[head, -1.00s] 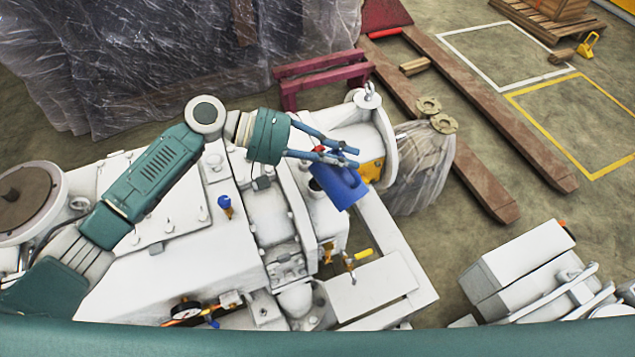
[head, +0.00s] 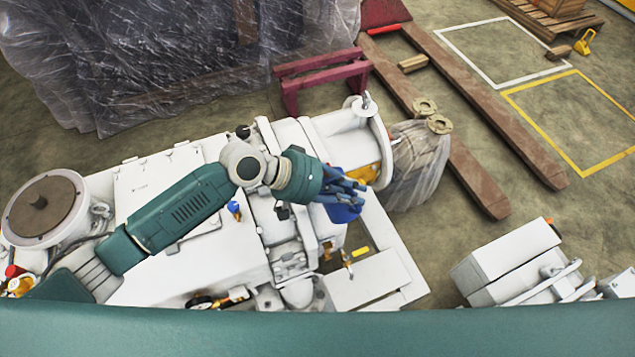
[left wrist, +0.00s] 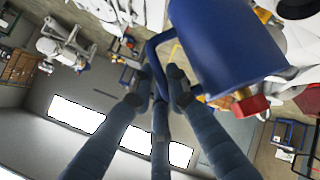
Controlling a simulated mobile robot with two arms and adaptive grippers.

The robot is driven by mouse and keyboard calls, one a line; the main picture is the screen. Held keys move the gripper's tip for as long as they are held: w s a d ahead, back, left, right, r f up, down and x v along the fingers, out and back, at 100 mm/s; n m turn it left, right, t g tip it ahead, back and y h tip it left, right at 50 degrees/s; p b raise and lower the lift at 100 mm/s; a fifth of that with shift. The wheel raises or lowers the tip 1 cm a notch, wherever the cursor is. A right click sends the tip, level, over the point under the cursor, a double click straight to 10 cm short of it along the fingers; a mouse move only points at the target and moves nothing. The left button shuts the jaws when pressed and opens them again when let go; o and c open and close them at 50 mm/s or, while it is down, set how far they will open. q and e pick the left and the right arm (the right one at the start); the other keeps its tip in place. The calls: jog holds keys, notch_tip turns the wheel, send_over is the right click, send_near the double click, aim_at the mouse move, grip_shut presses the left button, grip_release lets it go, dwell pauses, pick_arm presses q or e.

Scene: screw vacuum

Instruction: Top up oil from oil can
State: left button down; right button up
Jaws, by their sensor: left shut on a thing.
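A blue oil can (head: 343,213) hangs over the near right end of the white vacuum pump (head: 168,262) in the head view, mostly hidden under my left gripper (head: 354,190). In the left wrist view the can's blue body (left wrist: 225,45) fills the upper right, with a red cap (left wrist: 250,107) on a brass neck. My left gripper (left wrist: 160,88) is shut on the can's blue handle there. The pump's dark round opening is hidden behind the gripper and can. I cannot tell whether oil flows. My right gripper is out of view.
A yellow-handled valve (head: 360,252) and a blue-topped fitting (head: 234,208) stick up from the pump near the can. A plastic-wrapped part (head: 417,168) stands to its right. Another white machine (head: 515,265) is at lower right.

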pick_arm(q)
jog(key=shift+m+t+y, duration=0.6)
jog(key=shift+t+y, duration=0.2)
jog(key=s+d+f+p, duration=0.2)
jog(key=f+p, duration=0.1)
jog(key=shift+s, duration=0.2)
jog(key=shift+s+d+f+m+t+y, duration=1)
jog(key=shift+s+d+f+t+y, duration=0.55)
jog(key=shift+f, duration=0.55)
notch_tip(320, 180, up, 5)
jog(key=shift+a+f, duration=0.1)
